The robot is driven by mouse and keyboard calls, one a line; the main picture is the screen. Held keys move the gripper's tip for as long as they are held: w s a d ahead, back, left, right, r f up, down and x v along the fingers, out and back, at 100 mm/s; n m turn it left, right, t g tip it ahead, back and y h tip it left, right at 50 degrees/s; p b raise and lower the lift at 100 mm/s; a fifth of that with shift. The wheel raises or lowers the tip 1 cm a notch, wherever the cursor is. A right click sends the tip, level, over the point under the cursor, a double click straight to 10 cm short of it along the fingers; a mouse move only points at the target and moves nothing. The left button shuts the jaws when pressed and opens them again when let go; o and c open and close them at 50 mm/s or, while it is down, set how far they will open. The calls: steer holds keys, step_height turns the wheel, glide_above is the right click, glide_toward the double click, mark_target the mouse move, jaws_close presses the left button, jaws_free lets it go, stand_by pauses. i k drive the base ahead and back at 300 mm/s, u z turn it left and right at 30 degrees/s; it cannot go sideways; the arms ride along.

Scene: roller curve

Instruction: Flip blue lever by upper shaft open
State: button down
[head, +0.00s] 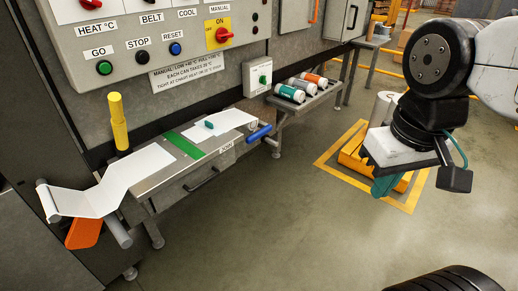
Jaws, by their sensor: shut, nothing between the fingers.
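The blue lever (259,133) is a short round blue handle at the right end of the steel worktable (160,190). It sticks out low and slanted beside the tabletop edge. A thin shaft at its base is too small to make out clearly. My gripper (384,189) hangs at the right, pointing down, well to the right of the lever and apart from it. Its teal fingers are partly hidden behind its white body and look shut and empty.
A yellow upright handle (118,122) stands at the table's back left. A control panel (160,40) with buttons hangs above. A small rack (310,97) holds several cans. A yellow stand (358,158) with a roll is behind my gripper. The floor between lever and gripper is clear.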

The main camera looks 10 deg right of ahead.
mark_target(251, 138)
steer(key=k, duration=0.35)
steer(key=u, duration=0.7)
steer(key=i, duration=1.2)
steer(key=z, duration=0.55)
steer(key=i, duration=0.75)
steer(key=z, duration=0.05)
